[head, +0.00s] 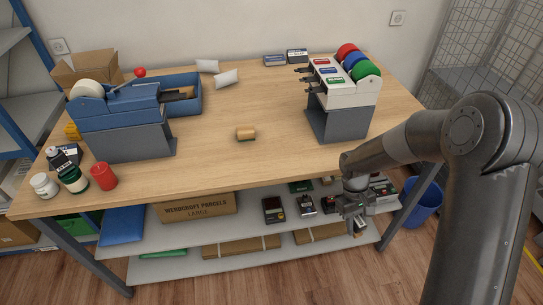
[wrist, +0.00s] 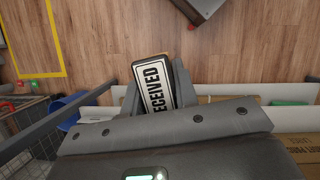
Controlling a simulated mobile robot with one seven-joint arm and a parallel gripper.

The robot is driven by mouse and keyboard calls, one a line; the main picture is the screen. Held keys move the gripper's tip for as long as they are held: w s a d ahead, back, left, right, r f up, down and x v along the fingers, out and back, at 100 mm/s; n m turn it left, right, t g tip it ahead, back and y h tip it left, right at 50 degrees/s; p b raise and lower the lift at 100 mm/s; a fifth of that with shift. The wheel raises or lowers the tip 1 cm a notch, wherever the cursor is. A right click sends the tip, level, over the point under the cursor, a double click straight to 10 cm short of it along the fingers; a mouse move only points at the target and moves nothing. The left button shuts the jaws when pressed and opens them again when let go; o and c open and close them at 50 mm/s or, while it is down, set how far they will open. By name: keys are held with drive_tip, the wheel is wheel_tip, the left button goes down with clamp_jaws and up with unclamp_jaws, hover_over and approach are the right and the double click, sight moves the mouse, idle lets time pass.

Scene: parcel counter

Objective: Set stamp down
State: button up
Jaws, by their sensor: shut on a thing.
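My gripper (head: 356,212) is in front of the table's front edge at the right, below the tabletop and near the lower shelf. In the wrist view my gripper (wrist: 154,84) is shut on a stamp (wrist: 153,80) with a white label; the letters "ECEIVED" show on it. The stamp's lower part is hidden by the gripper. In the head view the stamp is small and mostly hidden among the gripper's parts.
The lower shelf (head: 300,227) holds several small dark stamps, brown parcels and a blue packet (head: 122,226). A blue bin (head: 424,202) is at right.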

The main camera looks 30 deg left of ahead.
drive_tip(key=s+a+r+n+t, duration=0.3)
drive_tip(key=s+a+n, duration=0.5)
drive_tip(key=a, duration=0.5)
drive_tip(key=s+a+r+n+t, duration=0.3)
drive_tip(key=s+a+n, duration=0.55)
drive_tip(key=a, duration=0.35)
drive_tip(key=a+r+n+y, duration=0.4)
drive_tip(key=a+r+n, duration=0.45)
drive_tip(key=a, duration=0.25)
drive_tip(key=a+r+n+y, duration=0.3)
drive_tip(key=a+r+n, duration=0.55)
drive_tip(key=a, duration=0.35)
hover_over(155, 176)
drive_tip(key=s, duration=0.1)
drive_tip(key=f, duration=0.5)
drive_tip(key=d+f, duration=0.1)
drive_tip(key=f, duration=0.1)
drive_tip(key=shift+f, duration=2.15)
drive_tip(key=shift+f, duration=0.1)
drive_tip(key=o, duration=1)
